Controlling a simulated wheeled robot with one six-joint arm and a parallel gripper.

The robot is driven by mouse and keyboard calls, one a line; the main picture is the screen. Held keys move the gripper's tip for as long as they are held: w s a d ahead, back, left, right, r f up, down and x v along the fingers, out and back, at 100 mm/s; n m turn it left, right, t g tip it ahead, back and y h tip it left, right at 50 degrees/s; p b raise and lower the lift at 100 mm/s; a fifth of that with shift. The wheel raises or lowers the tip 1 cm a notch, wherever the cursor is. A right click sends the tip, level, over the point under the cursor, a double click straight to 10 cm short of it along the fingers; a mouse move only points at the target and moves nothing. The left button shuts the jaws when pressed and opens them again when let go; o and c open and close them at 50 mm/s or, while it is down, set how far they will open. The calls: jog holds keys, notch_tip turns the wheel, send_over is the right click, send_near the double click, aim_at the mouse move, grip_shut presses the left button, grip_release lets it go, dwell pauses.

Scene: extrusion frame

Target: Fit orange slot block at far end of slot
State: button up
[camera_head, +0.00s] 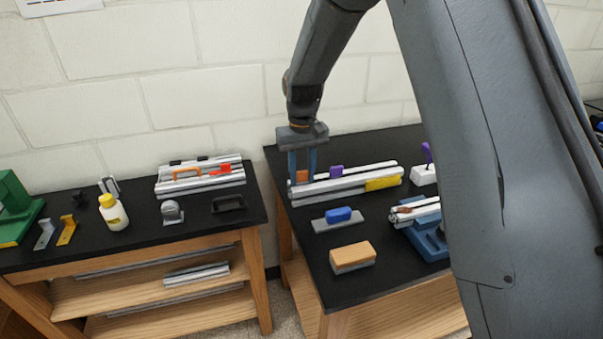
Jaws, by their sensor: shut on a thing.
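The orange slot block (302,175) is between the two blue fingers of my gripper (302,172), at the left end of the grey extrusion rail (335,184) on the right bench. My gripper points down and is shut on the block. The block is at the top of the rail; I cannot tell whether it sits in the slot. A purple block (336,171) stands on the rail farther right. A yellow piece (382,183) is on the rail's front side near its right end.
In front of the rail are a blue block on a grey plate (338,216) and a tan block (352,256). A blue fixture (428,238) holds another rail at right. My arm hides part of the right bench. A second bench (140,238) at left carries several parts.

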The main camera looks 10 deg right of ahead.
aim_at(302, 172)
jog(key=shift+f, duration=0.1)
jog(key=o, duration=1.2)
jog(key=shift+o, duration=0.2)
jog(key=shift+r+b, duration=1.25)
jog(key=shift+r, duration=2.65)
